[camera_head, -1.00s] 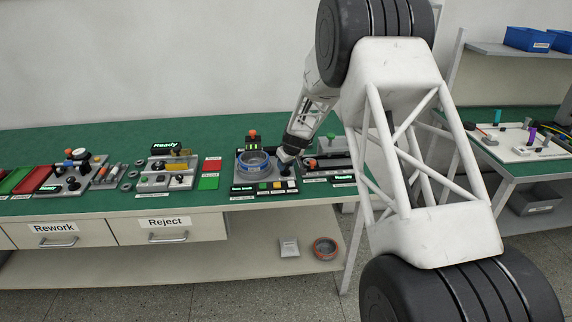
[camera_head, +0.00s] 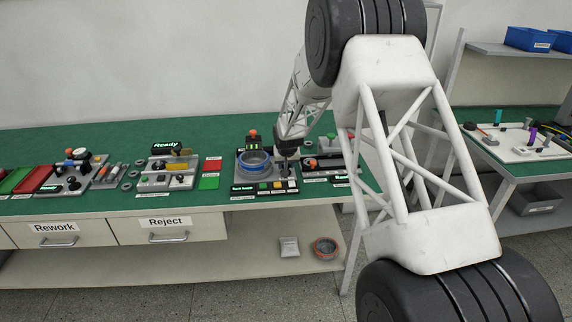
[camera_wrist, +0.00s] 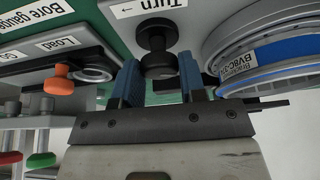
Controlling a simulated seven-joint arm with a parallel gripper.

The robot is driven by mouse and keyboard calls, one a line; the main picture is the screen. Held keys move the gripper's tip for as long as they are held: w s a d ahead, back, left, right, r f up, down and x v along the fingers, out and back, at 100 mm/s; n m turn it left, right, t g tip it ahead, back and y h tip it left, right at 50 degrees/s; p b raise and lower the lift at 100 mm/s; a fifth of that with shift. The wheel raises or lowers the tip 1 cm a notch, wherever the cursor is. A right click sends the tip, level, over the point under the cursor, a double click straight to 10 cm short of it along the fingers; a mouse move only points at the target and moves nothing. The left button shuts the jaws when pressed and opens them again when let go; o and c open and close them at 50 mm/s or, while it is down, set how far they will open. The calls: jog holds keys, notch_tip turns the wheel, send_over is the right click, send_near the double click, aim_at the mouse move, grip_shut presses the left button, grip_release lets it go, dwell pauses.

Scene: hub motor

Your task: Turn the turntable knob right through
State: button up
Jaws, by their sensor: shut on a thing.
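The turntable knob (camera_wrist: 158,58) is black and round, below a white "Turn" label with an arrow (camera_wrist: 152,6) in the wrist view. My gripper (camera_wrist: 161,78) has its two blue fingers on either side of the knob, shut on it. In the head view my gripper (camera_head: 287,158) points down at the right side of the turntable station, and the knob is too small and covered to make out there. A ring with a blue band (camera_head: 254,161) sits on the turntable, left of my gripper; it also shows at the right of the wrist view (camera_wrist: 270,75).
A bore gauge station with an orange knob (camera_wrist: 60,84) stands close beside my fingers in the wrist view. Buttons (camera_head: 266,186) line the front of the turntable station. Other fixtures (camera_head: 168,172) stand to the left on the green bench. Bare bench lies behind the stations.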

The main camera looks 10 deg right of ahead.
jog(key=shift+m+h, duration=0.7)
jog(key=shift+m, duration=1.1)
jog(key=m+g+h, duration=0.1)
jog(key=m, duration=0.3)
jog(key=shift+a, duration=0.15)
jog(key=m, duration=0.2)
jog(key=m+g+h, duration=0.1)
jog(key=m, duration=0.1)
jog(key=shift+w+m+h, duration=0.1)
jog(key=shift+m+h, duration=0.2)
jog(key=shift+m+g+h, duration=0.3)
jog(key=shift+m+g, duration=0.6)
jog(key=shift+m, duration=1)
jog(key=o, duration=0.9)
jog(key=shift+a+r, duration=0.1)
jog(key=shift+r, duration=0.05)
jog(key=v, duration=0.7)
jog(key=shift+r, duration=0.25)
